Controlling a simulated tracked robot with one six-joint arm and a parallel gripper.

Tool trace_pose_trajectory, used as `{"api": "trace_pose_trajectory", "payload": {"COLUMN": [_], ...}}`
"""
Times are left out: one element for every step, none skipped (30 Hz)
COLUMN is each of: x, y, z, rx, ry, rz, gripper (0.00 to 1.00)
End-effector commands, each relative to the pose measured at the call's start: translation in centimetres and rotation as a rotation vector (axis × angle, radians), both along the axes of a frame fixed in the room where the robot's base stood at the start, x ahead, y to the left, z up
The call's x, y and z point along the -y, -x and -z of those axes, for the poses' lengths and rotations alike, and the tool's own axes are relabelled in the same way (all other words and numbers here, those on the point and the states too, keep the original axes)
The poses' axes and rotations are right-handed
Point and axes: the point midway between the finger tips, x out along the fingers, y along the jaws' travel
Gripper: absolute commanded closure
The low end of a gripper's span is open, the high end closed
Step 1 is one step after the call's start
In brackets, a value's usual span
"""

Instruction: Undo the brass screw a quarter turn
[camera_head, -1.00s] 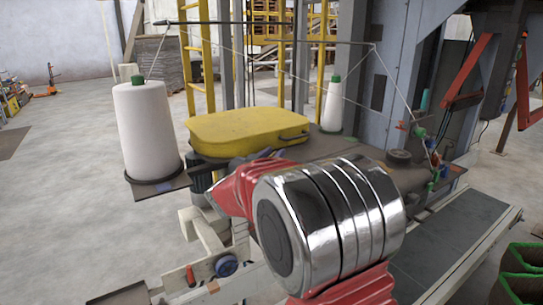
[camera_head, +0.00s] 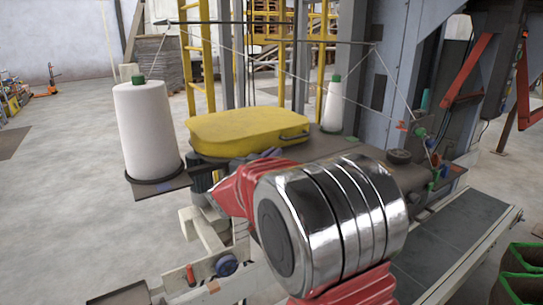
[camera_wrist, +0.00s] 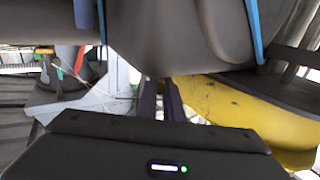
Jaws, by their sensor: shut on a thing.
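My gripper (camera_wrist: 162,102) shows in the wrist view as two dark, slim fingers close together, beyond the dark housing with a small lit strip. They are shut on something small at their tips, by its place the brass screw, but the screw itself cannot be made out. In the head view my gripper is mostly hidden behind my own chrome joint and red sleeve. The sewing machine's yellow cover (camera_head: 250,130) lies just beyond my arm; it also shows close to the fingers in the wrist view (camera_wrist: 235,110).
A large white thread cone (camera_head: 147,130) stands left of the yellow cover, a smaller cone (camera_head: 333,105) behind it. Threads run overhead to the right. A conveyor (camera_head: 450,245) lies at the lower right, beside green-edged sacks (camera_head: 522,262). Open floor is at the left.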

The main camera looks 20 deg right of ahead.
Motion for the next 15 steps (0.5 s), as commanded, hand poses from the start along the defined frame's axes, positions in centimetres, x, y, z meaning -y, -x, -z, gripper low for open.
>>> {"api": "trace_pose_trajectory", "payload": {"x": [0.03,0.05,0.07,0.08,0.09,0.10,0.11,0.09,0.11,0.14,0.16,0.18,0.20,0.17,0.17], "y": [-0.03,-0.02,-0.01,-0.02,-0.01,0.02,0.02,0.01,0.02,0.02,0.03,0.03,0.05,0.03,0.05], "z": [-0.05,-0.05,-0.05,-0.04,-0.05,-0.05,-0.07,-0.09,-0.10,-0.10,-0.05,-0.06,-0.09,-0.12,-0.11], "rx": [0.001,0.001,-0.001,-0.001,-0.001,-0.001,0.000,0.000,-0.001,0.000,-0.001,-0.001,0.001,0.000,0.000], "ry": [0.001,0.001,0.001,0.001,0.001,0.001,0.000,0.001,0.001,0.001,0.001,0.001,0.001,0.001,0.001], "rz": [-0.007,-0.011,-0.018,-0.024,-0.032,-0.041,-0.050,-0.060,-0.072,-0.083,-0.094,-0.109,-0.120,-0.134,-0.150], "gripper": [1.00,1.00,1.00,1.00,1.00,1.00,1.00,1.00,1.00,1.00,1.00,1.00,1.00,1.00,1.00]}}
